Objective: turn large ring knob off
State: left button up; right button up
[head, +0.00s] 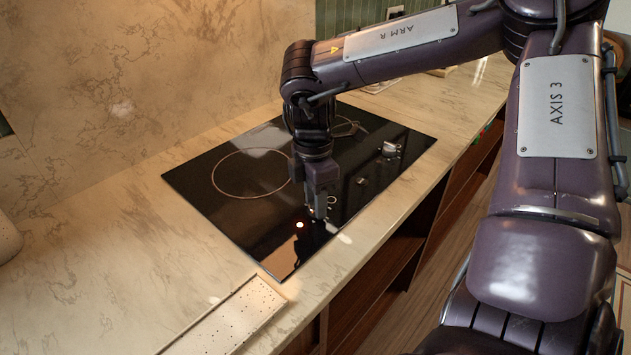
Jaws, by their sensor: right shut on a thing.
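The black glass cooktop (215,195) is set in the counter and carries a large ring (251,173) on its left part. My right gripper (319,208) points down at the cooktop's front edge area, to the right of the large ring. It is shut on a small silver knob (331,201), which the fingers mostly hide, so its turn angle cannot be told. My left gripper is not in view.
Another silver knob (390,149) stands further back on the cooktop. A smaller ring (346,127) is partly behind my arm. A speckled pale board (235,318) lies on the front of the marble counter (110,255). The left part of the counter is largely clear.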

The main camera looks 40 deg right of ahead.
aim_at(312, 205)
jog(key=n, duration=0.5)
jog(key=shift+n+b, duration=0.3)
jog(key=shift+b, duration=0.1)
jog(key=n, duration=0.5)
jog(key=shift+r+n+h, duration=0.1)
jog(key=shift+n+h, duration=0.3)
jog(key=o, duration=0.7)
jog(key=r, duration=0.7)
jog(key=shift+w+a+r, duration=0.25)
jog(key=shift+r, duration=0.1)
jog(key=shift+s+f, duration=0.1)
